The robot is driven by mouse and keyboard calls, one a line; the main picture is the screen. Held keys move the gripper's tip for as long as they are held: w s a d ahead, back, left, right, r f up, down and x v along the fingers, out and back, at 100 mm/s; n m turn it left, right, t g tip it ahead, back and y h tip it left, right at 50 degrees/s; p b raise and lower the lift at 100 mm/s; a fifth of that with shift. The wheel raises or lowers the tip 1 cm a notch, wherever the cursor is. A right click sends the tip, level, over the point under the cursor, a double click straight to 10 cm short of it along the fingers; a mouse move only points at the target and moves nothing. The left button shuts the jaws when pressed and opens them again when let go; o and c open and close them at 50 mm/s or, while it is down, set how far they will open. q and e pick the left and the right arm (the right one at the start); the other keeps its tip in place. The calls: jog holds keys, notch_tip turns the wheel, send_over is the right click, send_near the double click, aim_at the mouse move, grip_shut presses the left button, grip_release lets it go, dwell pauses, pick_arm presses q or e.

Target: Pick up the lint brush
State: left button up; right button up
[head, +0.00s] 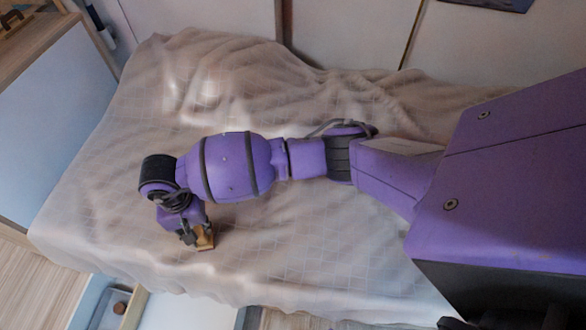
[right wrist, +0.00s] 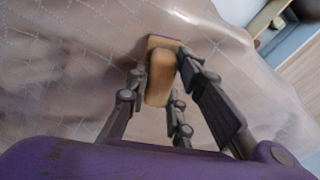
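The lint brush (head: 205,238) is a small tan wooden block-like piece on the bed, at the lower left of the head view. In the right wrist view the brush (right wrist: 160,78) has a rounded light wood handle and a flat, darker-edged head beyond it. My right gripper (head: 196,233) points down at the brush. In the right wrist view its fingers (right wrist: 162,75) stand on either side of the brush, very close to it. I cannot tell whether they press on it. The fingers partly hide the brush. My left gripper does not show.
A bed (head: 300,245) with a rumpled beige quilted cover fills the middle. A wall with panels stands behind it, and a wooden cabinet (head: 40,110) on the left. An open drawer (head: 118,304) with a small brown round thing lies below the bed's front edge.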

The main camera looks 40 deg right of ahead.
jog(key=shift+w+r, duration=0.1)
jog(key=shift+w, duration=0.05)
grip_shut()
jog(key=shift+r, duration=0.15)
jog(key=shift+r, duration=0.25)
notch_tip(320, 180, up, 2)
jog(key=shift+r, duration=0.1)
jog(key=s+a+r, duration=0.2)
jog(key=s+r, duration=0.8)
jog(key=s, duration=0.3)
jog(key=shift+s+a, duration=0.4)
